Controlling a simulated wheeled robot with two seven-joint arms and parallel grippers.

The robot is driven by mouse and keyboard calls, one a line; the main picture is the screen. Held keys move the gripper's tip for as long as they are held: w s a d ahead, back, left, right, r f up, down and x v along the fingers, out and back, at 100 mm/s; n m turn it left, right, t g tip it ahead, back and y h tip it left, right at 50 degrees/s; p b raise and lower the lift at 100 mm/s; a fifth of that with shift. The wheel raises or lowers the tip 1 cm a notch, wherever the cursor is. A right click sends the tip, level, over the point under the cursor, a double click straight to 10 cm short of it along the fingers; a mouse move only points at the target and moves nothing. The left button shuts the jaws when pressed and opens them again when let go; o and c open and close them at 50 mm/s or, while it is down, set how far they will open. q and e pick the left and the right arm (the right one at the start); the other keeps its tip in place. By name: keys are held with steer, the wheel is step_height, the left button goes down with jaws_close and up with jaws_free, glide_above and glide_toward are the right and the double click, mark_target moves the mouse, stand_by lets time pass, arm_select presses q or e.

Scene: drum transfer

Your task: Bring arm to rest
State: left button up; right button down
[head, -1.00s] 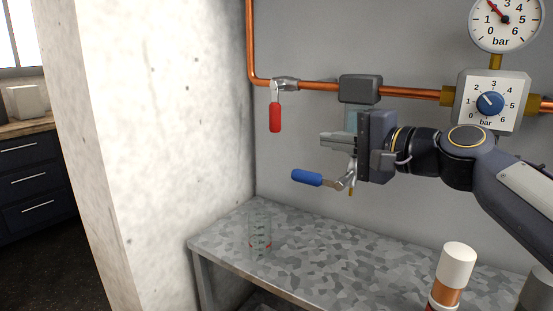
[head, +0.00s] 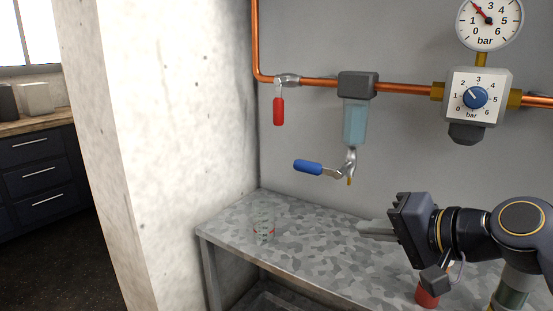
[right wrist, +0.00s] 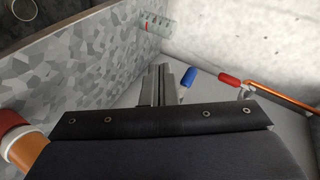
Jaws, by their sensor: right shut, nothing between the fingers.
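My right gripper (head: 362,230) is shut and empty above the grey mottled bench (head: 215,233), at the right in the head view. Its closed fingers (right wrist: 160,85) also show in the right wrist view. My left gripper is not in view. The blue-handled tap (head: 308,167) hangs below the clear filter bowl (head: 354,122), above and left of my right gripper and apart from it. A clear beaker with red marks (head: 264,228) stands on the bench left of the gripper.
A red-handled valve (head: 279,110) sits on the copper pipe (head: 415,90). A regulator with a blue knob (head: 475,97) and a pressure gauge (head: 489,18) are at the upper right. A red item (head: 427,297) is partly hidden under my right arm. A concrete wall (head: 165,150) bounds the left.

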steer(key=s+d+f+n+g+h, duration=0.2)
steer(key=s+f, duration=0.8)
steer(key=f, duration=0.2)
steer(key=s+d+f+n+g+h, duration=0.2)
steer(key=s+d+f+h, duration=0.1)
steer(key=s+f, duration=0.8)
step_height(320, 180, up, 28)
steer(key=w+p, duration=0.1)
steer(key=p, duration=2.7)
steer(key=shift+w+r+p, duration=0.2)
steer(key=shift+w+p, duration=0.1)
